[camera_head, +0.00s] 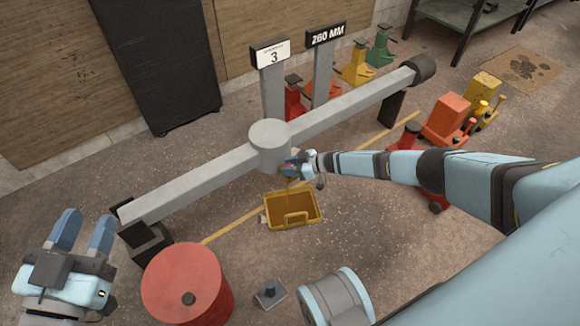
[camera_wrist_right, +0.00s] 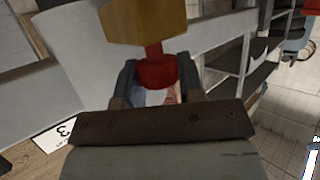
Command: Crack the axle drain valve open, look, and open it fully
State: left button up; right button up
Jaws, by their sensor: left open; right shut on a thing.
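The grey axle (camera_head: 200,180) runs across the head view with a round hub (camera_head: 268,145) in its middle. My right gripper (camera_head: 292,166) is at the hub's lower right side. In the right wrist view its fingers are shut on the red part of the drain valve (camera_wrist_right: 157,70), below a yellow-brass hexagonal body (camera_wrist_right: 145,20). A yellow tray (camera_head: 268,222) with a handle lies on the floor below the hub. I cannot tell whether any liquid runs into it. My left gripper (camera_head: 85,232) is open and empty at the lower left, away from the axle.
A red drum (camera_head: 185,280) stands in front of the axle's left end. A small grey block (camera_head: 270,293) lies on the floor near it. Signs reading 3 (camera_head: 271,55) and 260 MM (camera_head: 326,35) stand behind the axle. Several coloured jacks, including an orange one (camera_head: 447,115), stand at the right.

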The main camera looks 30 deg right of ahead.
dwell(0.3)
jog(key=o, duration=0.9)
